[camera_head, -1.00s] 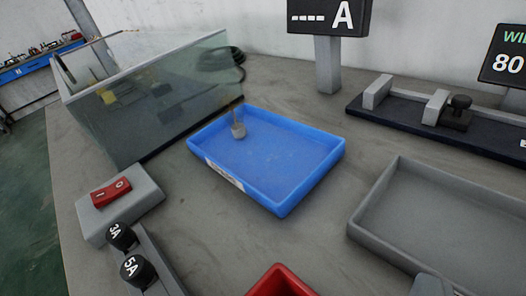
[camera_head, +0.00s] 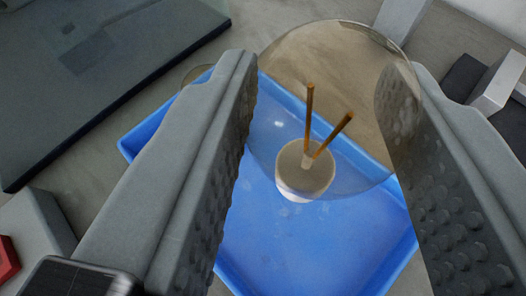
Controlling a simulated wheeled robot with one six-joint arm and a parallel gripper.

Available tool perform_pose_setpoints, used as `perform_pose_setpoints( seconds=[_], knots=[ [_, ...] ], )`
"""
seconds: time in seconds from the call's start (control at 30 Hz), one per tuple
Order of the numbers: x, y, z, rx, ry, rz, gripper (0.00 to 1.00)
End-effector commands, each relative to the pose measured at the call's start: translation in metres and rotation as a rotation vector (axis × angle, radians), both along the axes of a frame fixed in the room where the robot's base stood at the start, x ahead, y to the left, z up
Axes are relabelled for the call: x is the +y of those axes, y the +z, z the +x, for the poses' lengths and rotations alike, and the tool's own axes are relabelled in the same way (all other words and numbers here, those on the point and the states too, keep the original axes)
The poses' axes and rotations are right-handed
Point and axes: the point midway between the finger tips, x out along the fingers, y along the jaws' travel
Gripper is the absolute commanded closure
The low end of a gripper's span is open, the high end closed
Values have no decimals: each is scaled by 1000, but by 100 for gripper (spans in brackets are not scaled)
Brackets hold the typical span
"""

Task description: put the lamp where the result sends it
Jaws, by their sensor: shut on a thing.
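The lamp (camera_head: 305,178) is a clear round glass bulb with a pale round base and two copper-coloured pins or wires. It sits between the two fingers of my gripper (camera_head: 318,125), which is shut on the glass, one finger at each side. The blue tray (camera_head: 290,245) shows behind and below the lamp. I cannot tell how far the lamp is above the tray floor. The fingers hide parts of the tray's left and right sides.
A glass-walled case (camera_head: 70,100) stands at the upper left. Part of a grey switch box (camera_head: 35,225) with a red switch (camera_head: 6,258) is at the left edge. A grey block (camera_head: 497,85) on a dark base is at the upper right. The display signs are out of view.

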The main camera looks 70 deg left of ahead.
Motion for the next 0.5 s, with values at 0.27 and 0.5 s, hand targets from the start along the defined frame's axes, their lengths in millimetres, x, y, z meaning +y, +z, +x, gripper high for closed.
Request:
perform_pose_setpoints(
  seconds=[0.27, 0.5],
  knots=[
    [0, -42, 0, 3, -1, 1, 83],
    [0, -58, 0, 3, 0, 1, 83]
  ],
)
